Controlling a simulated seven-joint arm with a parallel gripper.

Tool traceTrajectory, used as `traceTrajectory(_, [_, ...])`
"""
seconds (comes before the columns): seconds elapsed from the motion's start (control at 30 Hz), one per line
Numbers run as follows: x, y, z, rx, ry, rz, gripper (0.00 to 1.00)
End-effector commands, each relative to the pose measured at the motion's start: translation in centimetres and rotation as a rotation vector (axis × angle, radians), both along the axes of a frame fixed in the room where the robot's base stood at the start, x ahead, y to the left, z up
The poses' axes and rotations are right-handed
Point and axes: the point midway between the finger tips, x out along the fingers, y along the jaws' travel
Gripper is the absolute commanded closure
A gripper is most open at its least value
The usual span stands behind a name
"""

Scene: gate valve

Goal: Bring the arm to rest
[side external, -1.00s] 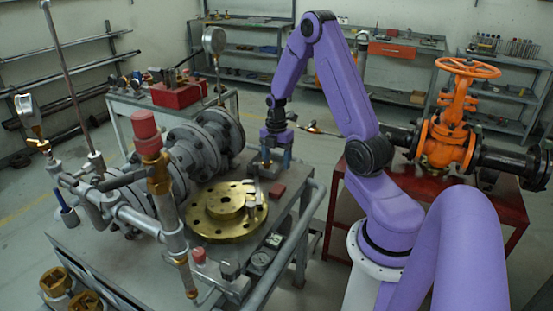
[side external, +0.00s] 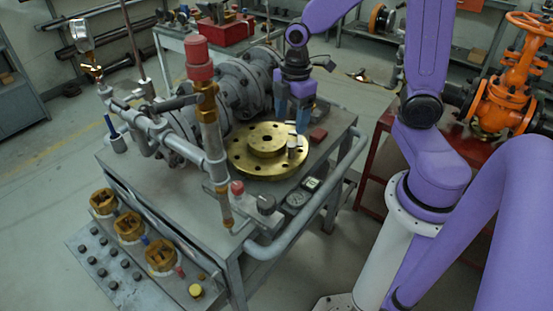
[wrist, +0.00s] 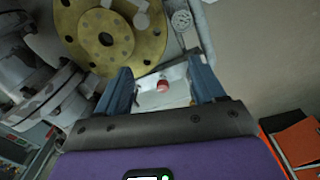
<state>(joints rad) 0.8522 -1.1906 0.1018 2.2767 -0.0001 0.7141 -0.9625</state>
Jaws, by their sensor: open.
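My gripper (side external: 293,122) is over the back right of the grey workbench (side external: 330,150), with its blue fingers pointing down. In the wrist view my gripper (wrist: 160,66) is open, its two fingers apart with nothing clamped between them. A small red piece (wrist: 162,86) shows on a pale surface below, between the fingers. The brass flange (side external: 240,160) lies on the bench just in front of and left of the fingers; it also shows in the wrist view (wrist: 130,45). Small silver pieces (side external: 294,147) are at its right edge.
Grey valve pipework (side external: 230,90) with a red-capped upright pipe (side external: 199,60) stands left of the flange. A red block (side external: 318,134) lies right of my gripper. An orange handwheel valve (side external: 505,95) is at the far right. Open floor lies left of the bench.

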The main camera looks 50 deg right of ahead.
Motion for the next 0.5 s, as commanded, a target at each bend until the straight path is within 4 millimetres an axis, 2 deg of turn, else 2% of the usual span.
traceTrajectory(0.03, [-1.4, 1.4, 0.6, 0.004, -0.001, -0.004, 0.31])
traceTrajectory(0.2, [-6.3, 4.6, 1.9, 0.013, 0.009, -0.058, 0.31])
traceTrajectory(0.33, [-10.2, 6.1, 2.8, 0.019, 0.018, -0.099, 0.31])
traceTrajectory(0.5, [-14.7, 6.7, 3.5, 0.021, 0.029, -0.153, 0.31])
